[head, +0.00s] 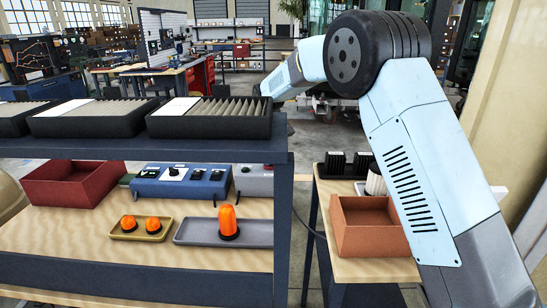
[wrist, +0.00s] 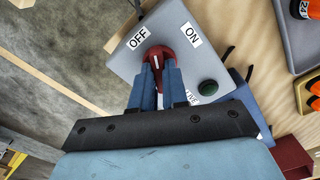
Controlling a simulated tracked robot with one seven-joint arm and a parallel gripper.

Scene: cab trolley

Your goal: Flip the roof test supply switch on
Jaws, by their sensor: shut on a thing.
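In the wrist view a grey switch box (wrist: 150,72) carries a red rotary knob (wrist: 160,55), an OFF label (wrist: 138,40), an ON label (wrist: 191,35) and a dark green lamp (wrist: 208,88). A LIVE label beside the lamp is partly covered. My gripper (wrist: 161,72) is shut on the red knob, one blue finger on each side. A white mark on the knob shows, pointing roughly between the two labels; its exact setting is hard to tell. In the head view part of a grey box (head: 255,180) shows beside the trolley post; my gripper is hidden there.
In the head view a blue control box (head: 180,182) stands left of the grey one. Orange beacons (head: 228,222) sit in shallow trays in front, and a red crate (head: 72,183) is at left. The upper shelf (head: 150,150) overhangs them. A brown bin (head: 368,235) stands right.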

